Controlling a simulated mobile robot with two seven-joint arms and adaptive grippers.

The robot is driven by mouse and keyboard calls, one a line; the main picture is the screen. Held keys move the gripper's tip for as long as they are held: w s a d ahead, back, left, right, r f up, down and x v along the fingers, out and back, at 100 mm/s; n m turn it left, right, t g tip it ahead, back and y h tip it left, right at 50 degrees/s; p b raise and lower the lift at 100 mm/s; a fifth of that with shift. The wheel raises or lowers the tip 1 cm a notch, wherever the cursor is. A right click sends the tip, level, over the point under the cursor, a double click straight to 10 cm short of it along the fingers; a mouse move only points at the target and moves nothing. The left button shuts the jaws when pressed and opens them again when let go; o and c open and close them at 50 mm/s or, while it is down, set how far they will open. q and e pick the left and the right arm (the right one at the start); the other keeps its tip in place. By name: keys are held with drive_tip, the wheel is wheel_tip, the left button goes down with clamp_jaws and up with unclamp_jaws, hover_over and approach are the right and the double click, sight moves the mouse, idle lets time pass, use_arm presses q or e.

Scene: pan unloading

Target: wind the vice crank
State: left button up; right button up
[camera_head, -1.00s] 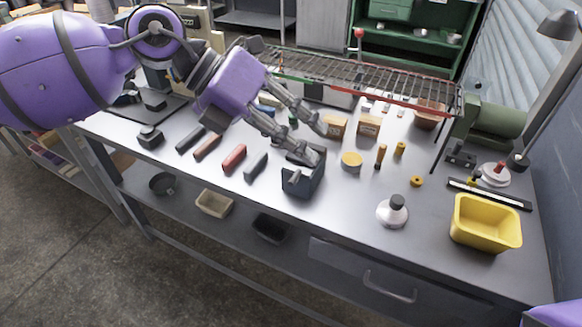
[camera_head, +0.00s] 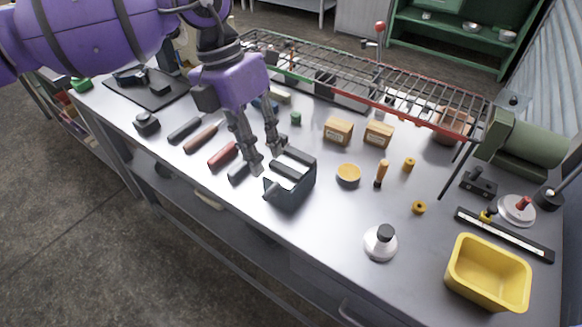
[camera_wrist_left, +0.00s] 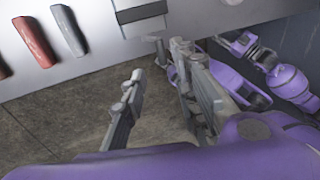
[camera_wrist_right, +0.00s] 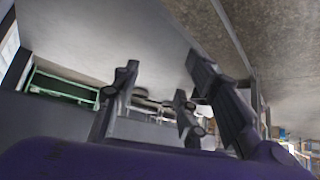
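The dark grey vice (camera_head: 290,184) stands near the front edge of the bench, its jaws facing up. Part of it shows at the top of the left wrist view (camera_wrist_left: 140,18), with a small grey piece (camera_wrist_left: 158,50), possibly its crank, sticking out below. My left gripper (camera_head: 266,160) points down just behind and left of the vice in the head view. Its two fingers are apart with nothing seen between them. My right gripper (camera_wrist_right: 163,78) shows only in its own wrist view, fingers spread. The crank is not clear in the head view.
Several handled tools, including a red one (camera_head: 222,155), lie left of the vice. A wire rack (camera_head: 370,80) spans the back. Bench surface right of the vice is partly clear.

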sight(269, 189)
use_arm(q)
drive_tip(key=shift+x, duration=3.85)
clamp_jaws()
